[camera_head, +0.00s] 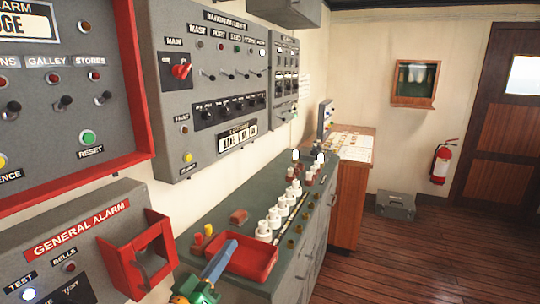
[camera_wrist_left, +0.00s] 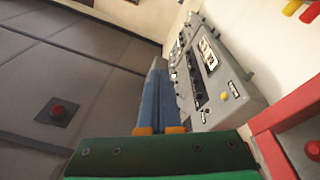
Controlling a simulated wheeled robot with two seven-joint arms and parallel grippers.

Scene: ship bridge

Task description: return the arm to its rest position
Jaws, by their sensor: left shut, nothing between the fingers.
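My left gripper (camera_head: 229,247) comes in at the bottom of the head view, with a green body and blue fingers. Its fingers are together and hold nothing. In the head view they overlap the left side of a red tray (camera_head: 262,262) on the green-topped counter; I cannot tell the gap between them. In the left wrist view the closed blue fingers (camera_wrist_left: 158,85) point away from the green mount. My right gripper is not in view.
The General Alarm box (camera_head: 75,245) with an open red guard (camera_head: 140,262) stands close left of my gripper. The navigation lights panel (camera_head: 215,85) is on the wall above. White-topped pieces (camera_head: 275,217) line the counter (camera_head: 230,205).

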